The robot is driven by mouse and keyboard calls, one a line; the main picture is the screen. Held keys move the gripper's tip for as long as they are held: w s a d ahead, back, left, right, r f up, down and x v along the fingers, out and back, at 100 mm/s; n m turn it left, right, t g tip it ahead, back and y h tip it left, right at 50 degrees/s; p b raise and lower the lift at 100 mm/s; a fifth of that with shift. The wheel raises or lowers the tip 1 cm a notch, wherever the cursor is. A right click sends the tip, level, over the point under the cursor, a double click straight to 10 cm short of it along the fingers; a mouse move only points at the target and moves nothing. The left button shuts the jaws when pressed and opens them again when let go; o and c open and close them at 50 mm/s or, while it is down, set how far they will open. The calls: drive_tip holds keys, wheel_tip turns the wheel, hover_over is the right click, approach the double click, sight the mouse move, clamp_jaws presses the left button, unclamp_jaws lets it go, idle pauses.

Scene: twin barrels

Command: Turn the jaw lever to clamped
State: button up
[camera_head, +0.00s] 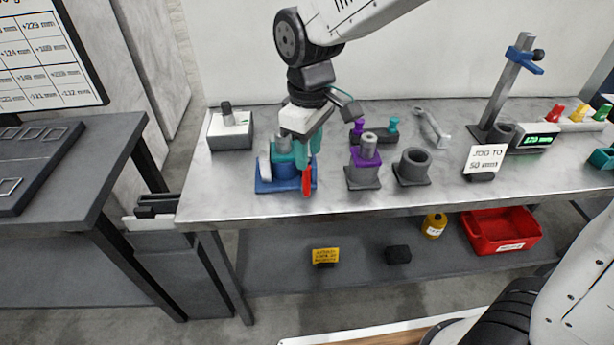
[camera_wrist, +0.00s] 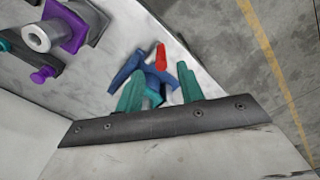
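The jaw lever has a red end (camera_head: 307,182) and sticks out at the front right of a blue fixture (camera_head: 265,187) on the bench. In the wrist view the lever's red end (camera_wrist: 161,56) and the blue fixture (camera_wrist: 125,73) show beyond my fingers. My gripper (camera_head: 309,160) is over the fixture, pointing down, with teal fingers. In the wrist view my gripper (camera_wrist: 160,80) has its fingers apart, with blue parts of the fixture showing between them. Whether either finger touches the lever cannot be told. My gripper hides part of the fixture.
A purple-topped grey fixture (camera_head: 363,175) stands close to the right, with a grey ring holder (camera_head: 412,167) beyond it. A white box with a knob (camera_head: 230,130) is at the left. A clamp stand (camera_head: 508,90) and a sign (camera_head: 485,160) are farther right. The front bench strip is clear.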

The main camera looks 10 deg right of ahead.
sight(307, 191)
drive_tip(key=shift+a+f, duration=0.15)
drive_tip(key=shift+f, duration=0.3)
wheel_tip(307, 191, down, 7)
drive_tip(key=shift+f, duration=0.1)
clamp_jaws()
